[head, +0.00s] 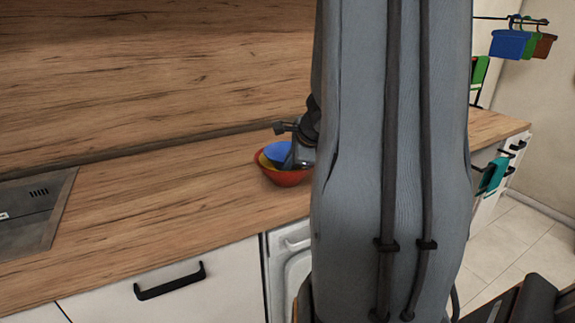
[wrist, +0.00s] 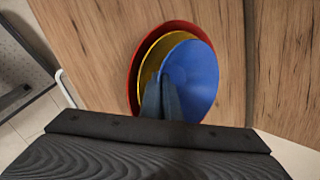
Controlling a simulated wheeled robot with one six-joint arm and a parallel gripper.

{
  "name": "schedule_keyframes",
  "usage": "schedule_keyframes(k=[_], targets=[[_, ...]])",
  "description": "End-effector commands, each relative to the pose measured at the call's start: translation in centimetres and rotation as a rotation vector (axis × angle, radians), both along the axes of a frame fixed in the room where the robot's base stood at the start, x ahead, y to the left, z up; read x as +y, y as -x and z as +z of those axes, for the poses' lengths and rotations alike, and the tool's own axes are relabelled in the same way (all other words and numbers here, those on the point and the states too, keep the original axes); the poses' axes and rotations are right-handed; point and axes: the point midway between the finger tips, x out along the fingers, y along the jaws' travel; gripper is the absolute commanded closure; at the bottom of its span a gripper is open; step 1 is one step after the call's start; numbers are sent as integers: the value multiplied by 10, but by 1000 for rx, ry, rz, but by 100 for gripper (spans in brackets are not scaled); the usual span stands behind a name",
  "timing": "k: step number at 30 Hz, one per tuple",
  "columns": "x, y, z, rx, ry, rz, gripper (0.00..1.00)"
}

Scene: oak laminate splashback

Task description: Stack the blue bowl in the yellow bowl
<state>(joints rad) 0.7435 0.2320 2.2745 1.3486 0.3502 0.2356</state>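The blue bowl (head: 277,151) is at the top of a nest of bowls on the worktop and looks tilted. The yellow bowl (head: 265,162) is under it, mostly hidden, and sits in a red bowl (head: 284,178). In the wrist view the blue bowl (wrist: 198,75) overlaps the yellow bowl (wrist: 148,64), off to the right of its middle. My gripper (wrist: 164,88) has its fingertips close together at the blue bowl's left rim and looks shut on it. I cannot tell whether the blue bowl touches the yellow one.
The red bowl's rim (wrist: 137,55) surrounds the yellow bowl. A wooden splashback (head: 150,75) stands behind. My arm hides the worktop just right of the bowls.

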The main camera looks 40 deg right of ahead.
Motion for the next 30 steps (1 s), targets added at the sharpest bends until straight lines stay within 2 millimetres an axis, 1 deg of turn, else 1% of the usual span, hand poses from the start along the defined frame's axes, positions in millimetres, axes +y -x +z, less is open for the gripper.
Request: schedule_keyframes(k=[4, 8, 9, 11, 12, 23, 26, 29, 30], targets=[[0, 0, -4, -1, 1, 0, 100], [0, 0, -4, -1, 1, 0, 100], [0, 0, -4, 0, -1, -1, 91], [0, 0, -4, 0, -1, -1, 81], [0, 0, -4, 0, -1, -1, 78], [1, 1, -3, 2, -2, 0, 78], [1, 1, 2, 2, -2, 0, 78], [1, 1, 10, 2, -2, 0, 78], [0, 3, 16, -1, 0, -1, 78]])
